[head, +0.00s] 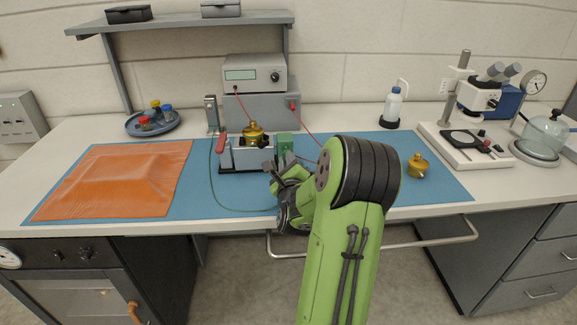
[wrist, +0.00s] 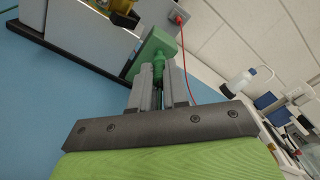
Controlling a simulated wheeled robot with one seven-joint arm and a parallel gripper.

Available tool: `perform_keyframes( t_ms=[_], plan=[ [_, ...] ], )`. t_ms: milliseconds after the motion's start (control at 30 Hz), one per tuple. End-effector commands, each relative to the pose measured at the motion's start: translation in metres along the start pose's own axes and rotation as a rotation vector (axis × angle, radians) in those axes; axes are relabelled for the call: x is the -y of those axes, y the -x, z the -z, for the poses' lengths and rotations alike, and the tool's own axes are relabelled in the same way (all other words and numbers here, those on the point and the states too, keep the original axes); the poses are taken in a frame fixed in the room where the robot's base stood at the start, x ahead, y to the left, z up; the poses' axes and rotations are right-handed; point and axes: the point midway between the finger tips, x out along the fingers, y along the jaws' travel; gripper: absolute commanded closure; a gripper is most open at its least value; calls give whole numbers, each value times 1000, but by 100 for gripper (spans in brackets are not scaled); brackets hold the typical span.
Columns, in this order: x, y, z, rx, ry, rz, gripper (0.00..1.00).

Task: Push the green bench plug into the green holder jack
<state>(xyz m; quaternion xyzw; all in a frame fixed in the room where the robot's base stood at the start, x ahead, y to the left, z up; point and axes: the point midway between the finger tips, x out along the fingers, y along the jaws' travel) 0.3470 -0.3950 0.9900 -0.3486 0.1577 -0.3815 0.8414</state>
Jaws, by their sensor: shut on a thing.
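My gripper (wrist: 158,95) is shut on the green bench plug (wrist: 158,72), which points away from me between the two grey fingers. The plug's front end meets or overlaps the green holder jack block (wrist: 150,48) in the wrist view; I cannot tell how far in it sits. In the head view the green jack block (head: 285,141) stands at the right end of the sample holder (head: 246,155), which carries a brass pot (head: 253,133). My gripper (head: 275,170) is just in front of the block there, and my arm hides the plug.
A blue mat (head: 125,210) covers the bench, with an orange sheet (head: 120,178) at left. A green wire (head: 215,185) loops across the mat. Red wires (head: 313,137) run from the instruments behind. A brass part (head: 417,165) stands at right.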

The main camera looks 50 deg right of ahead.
Motion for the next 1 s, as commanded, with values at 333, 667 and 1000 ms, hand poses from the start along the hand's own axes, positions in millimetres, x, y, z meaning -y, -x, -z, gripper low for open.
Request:
perform_keyframes(
  t_ms=[333, 667, 1000],
  plan=[
    [0, -10, 0, -1, 0, 0, 100],
    [0, -14, 0, -1, 0, -1, 100],
    [0, -24, 0, -1, 0, -1, 100]
  ],
)
